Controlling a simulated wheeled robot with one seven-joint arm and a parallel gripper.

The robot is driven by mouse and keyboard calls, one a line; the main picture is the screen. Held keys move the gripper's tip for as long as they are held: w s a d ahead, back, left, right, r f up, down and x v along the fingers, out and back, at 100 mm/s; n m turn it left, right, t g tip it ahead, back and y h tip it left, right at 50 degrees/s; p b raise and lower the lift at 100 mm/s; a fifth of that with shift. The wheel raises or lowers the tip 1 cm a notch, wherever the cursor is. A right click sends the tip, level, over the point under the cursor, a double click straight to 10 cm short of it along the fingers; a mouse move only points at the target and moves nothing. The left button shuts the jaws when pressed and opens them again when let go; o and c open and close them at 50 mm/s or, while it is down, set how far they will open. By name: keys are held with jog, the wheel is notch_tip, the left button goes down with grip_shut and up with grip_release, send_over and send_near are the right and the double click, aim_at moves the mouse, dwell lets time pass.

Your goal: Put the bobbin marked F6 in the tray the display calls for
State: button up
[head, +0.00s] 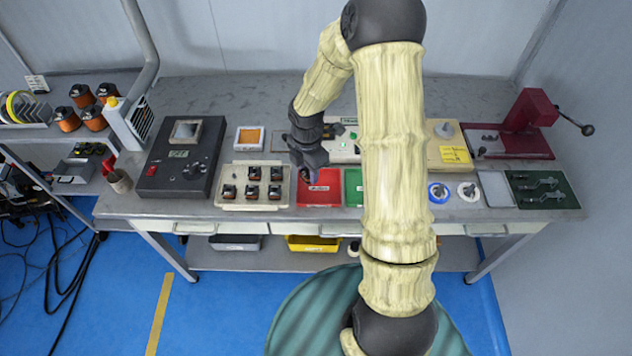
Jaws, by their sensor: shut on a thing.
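My gripper (308,177) is over the red tray (319,198) and is shut on a small dark thing, apparently a bobbin. It is mostly hidden by the fingers, and no marking on it can be read. A green tray (353,187) stands just right of the red one, partly behind my arm. A beige rack (254,206) left of the red tray holds several dark bobbins; their marks are too small to read.
A dark control box (180,160) stands at the left of the bench. At the right are blue and white rings (438,192), a grey pad (495,189), a dark green board (540,190) and a red cranked machine (528,112). My arm hides the bench middle.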

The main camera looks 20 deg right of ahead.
jog(key=shift+w+r+n, duration=0.2)
jog(key=shift+r+n, duration=0.05)
jog(key=shift+n, duration=0.35)
jog(key=shift+f, duration=0.1)
send_over(309, 196)
jog(key=shift+f, duration=3.05)
jog(key=shift+f+p, duration=0.4)
jog(key=shift+f, duration=1.5)
